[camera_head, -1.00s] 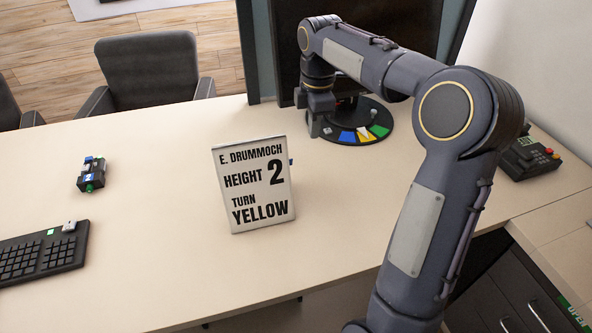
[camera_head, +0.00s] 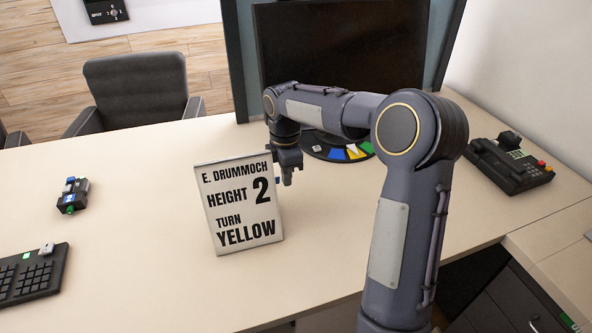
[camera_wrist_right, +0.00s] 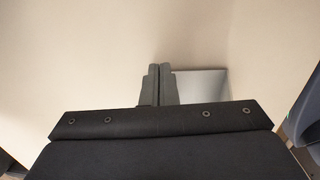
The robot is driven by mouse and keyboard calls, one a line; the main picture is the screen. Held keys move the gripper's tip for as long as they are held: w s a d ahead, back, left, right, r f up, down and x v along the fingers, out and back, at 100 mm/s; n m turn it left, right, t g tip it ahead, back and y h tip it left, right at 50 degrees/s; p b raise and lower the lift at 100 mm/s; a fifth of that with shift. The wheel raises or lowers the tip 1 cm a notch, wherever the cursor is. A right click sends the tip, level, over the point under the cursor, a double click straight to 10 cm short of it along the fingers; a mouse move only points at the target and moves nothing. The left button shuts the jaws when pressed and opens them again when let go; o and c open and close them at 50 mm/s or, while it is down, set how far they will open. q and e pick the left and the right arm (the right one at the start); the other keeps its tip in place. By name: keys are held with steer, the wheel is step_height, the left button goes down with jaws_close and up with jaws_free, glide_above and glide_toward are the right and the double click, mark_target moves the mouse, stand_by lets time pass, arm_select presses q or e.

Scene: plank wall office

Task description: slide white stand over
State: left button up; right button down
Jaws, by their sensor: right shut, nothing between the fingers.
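The white stand (camera_head: 238,204) is an upright sign on the desk, with black text reading "E. DRUMMOCH HEIGHT 2 TURN YELLOW". My right gripper (camera_head: 286,180) is shut and empty, pointing down just behind the stand's upper right edge. In the right wrist view the shut fingers (camera_wrist_right: 157,88) are beside a grey-white panel (camera_wrist_right: 203,86), which looks like part of the stand. I cannot tell whether they touch it. My left gripper is not in view.
A dark monitor (camera_head: 340,58) stands at the back on a round base with coloured patches (camera_head: 336,152). A phone (camera_head: 510,163) is at the right. A small black device (camera_head: 72,195) and a keyboard (camera_head: 32,275) are at the left.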

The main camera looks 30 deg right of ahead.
steer(key=shift+a, duration=0.2)
steer(key=w+a+p, duration=0.3)
steer(key=a+p, duration=0.2)
steer(key=a, duration=1)
steer(key=w+a+p, duration=0.4)
steer(key=a+p, duration=0.2)
steer(key=a, duration=1)
steer(key=shift+a, duration=0.15)
